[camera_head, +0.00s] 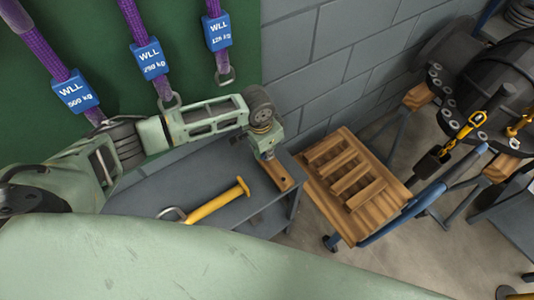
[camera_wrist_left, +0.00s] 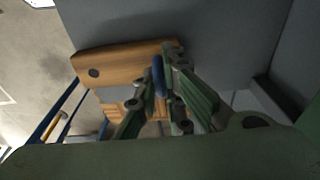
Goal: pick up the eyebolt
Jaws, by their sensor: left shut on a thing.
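My left gripper (camera_head: 267,154) points down over a wooden block (camera_head: 281,176) at the right end of the grey bench. In the left wrist view the gripper (camera_wrist_left: 163,82) is shut on the eyebolt, whose blue ring (camera_wrist_left: 158,72) shows nearly edge-on between the fingertips. The wooden block (camera_wrist_left: 115,66) is just behind the ring and has a dark round hole near its left end. I cannot tell whether the eyebolt's shank is still in the block. The fingers hide the eyebolt in the head view. My right gripper is not in view.
A yellow-handled tool (camera_head: 217,202) lies on the grey bench (camera_head: 150,195). Purple slings with blue WLL tags (camera_head: 149,59) hang on the green panel behind my left arm. A cart with a slatted wooden top (camera_head: 340,215) stands right of the bench. A dark bolted casing (camera_head: 505,70) is farther right.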

